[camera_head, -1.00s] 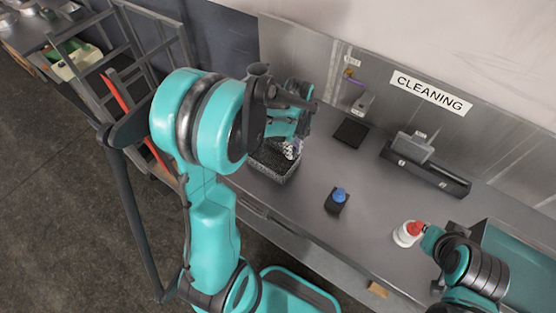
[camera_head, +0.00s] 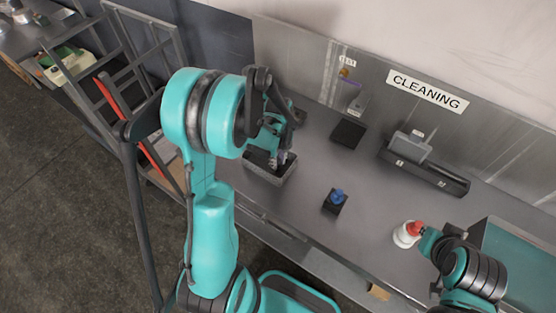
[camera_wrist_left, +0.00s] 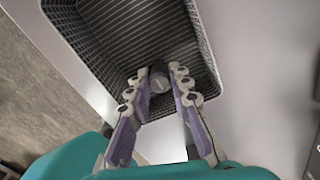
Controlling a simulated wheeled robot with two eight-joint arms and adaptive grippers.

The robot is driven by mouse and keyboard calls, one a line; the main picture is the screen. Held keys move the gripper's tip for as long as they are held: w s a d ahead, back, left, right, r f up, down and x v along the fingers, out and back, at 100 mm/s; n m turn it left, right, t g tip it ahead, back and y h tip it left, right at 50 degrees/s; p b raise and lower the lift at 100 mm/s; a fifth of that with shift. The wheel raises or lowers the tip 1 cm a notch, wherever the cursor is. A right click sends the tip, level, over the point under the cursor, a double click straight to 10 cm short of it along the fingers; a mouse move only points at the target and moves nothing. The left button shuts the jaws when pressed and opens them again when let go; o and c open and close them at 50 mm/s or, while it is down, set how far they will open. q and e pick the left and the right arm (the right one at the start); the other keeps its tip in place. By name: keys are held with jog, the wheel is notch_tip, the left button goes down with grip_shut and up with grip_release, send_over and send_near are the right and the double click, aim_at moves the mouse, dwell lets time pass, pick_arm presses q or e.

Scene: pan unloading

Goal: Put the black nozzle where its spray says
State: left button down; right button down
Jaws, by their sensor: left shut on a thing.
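The black nozzle (camera_wrist_left: 158,80), a small dark round-ended piece, is between my left fingertips in the left wrist view. My left gripper (camera_wrist_left: 159,88) is shut on it, above the grey ribbed basket (camera_wrist_left: 206,45). In the head view my left gripper (camera_head: 279,160) points down over this basket (camera_head: 268,178), partly hidden by my arm; the nozzle is too small to make out there. My right gripper (camera_head: 428,238) is beside a white bottle (camera_head: 403,237) with a red top (camera_head: 413,228); whether its fingers are open or touch it cannot be told.
A blue nozzle (camera_head: 338,195) stands on a black block (camera_head: 334,206) mid-bench. Behind are a black pad (camera_head: 348,133), a small grey dispenser (camera_head: 358,103) and a black tray (camera_head: 440,178) by a grey box (camera_head: 411,146). A CLEANING sign (camera_head: 427,92) is on the back panel.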

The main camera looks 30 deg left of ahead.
pick_arm(q)
jog(key=c, duration=1.4)
grip_release()
jog(key=shift+f, duration=0.1)
jog(key=shift+o, duration=0.2)
jog(key=shift+r+p, duration=0.35)
jog(key=shift+p, duration=0.05)
notch_tip(320, 180, up, 12)
jog(key=f+p, duration=0.1)
jog(key=p, duration=0.1)
jog(key=s+d+r+n+t, duration=0.3)
jog(key=s+d+r+n, duration=0.1)
jog(key=n, duration=0.7)
jog(key=s+d+r+n+t, duration=0.4)
jog(key=s+n, duration=0.3)
jog(key=n, duration=0.3)
jog(key=shift+d+r+n, duration=0.4)
jog(key=shift+d+r, duration=0.25)
jog(key=shift+d, duration=0.2)
jog(key=shift+w+f, duration=0.1)
